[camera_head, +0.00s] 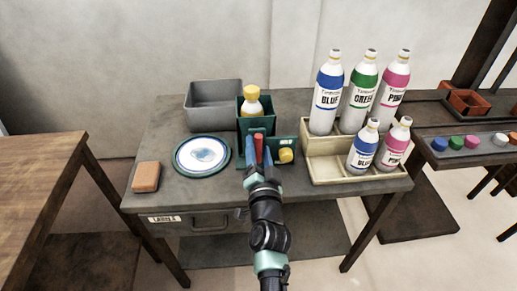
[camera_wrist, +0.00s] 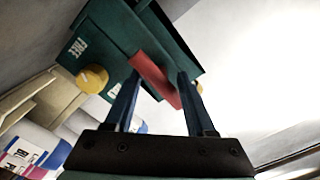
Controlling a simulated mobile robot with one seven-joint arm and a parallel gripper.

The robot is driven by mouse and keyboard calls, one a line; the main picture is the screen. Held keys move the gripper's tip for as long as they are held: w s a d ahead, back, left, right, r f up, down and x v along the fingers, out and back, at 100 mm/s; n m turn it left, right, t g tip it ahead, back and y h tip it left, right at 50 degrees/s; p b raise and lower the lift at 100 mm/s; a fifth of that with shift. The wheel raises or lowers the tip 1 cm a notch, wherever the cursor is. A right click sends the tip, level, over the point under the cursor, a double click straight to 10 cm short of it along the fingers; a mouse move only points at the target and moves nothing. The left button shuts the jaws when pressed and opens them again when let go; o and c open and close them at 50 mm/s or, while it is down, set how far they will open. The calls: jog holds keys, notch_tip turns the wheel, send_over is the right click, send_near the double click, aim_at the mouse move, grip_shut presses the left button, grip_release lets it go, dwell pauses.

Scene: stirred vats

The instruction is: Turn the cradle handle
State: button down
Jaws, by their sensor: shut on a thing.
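The green cradle (camera_head: 242,118) stands near the middle of the grey table and holds a bottle with a yellow cap (camera_head: 252,101). The red cradle handle (camera_head: 259,148) sticks out at its front; it also shows in the wrist view (camera_wrist: 154,74). My gripper (camera_head: 259,158) reaches in from the front, with its blue fingers on either side of the handle and shut on it. In the wrist view the handle lies slanted between the fingers. A yellow knob (camera_head: 286,155) sits right of the handle. A white label reading "FREE" (camera_wrist: 78,47) marks the green panel.
A beige stepped rack (camera_head: 322,166) with several labelled bottles stands close on the right. A white-and-blue plate (camera_head: 202,155) and an orange block (camera_head: 146,176) lie on the left. A grey bin (camera_head: 213,94) stands behind. The table's front edge is below my gripper.

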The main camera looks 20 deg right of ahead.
jog(key=c, duration=1.4)
grip_release()
jog(key=shift+m, duration=1.2)
jog(key=shift+o, duration=0.4)
jog(key=o, duration=1.2)
jog(key=shift+o, duration=0.2)
jog(key=p+v, duration=0.3)
jog(key=v, duration=1)
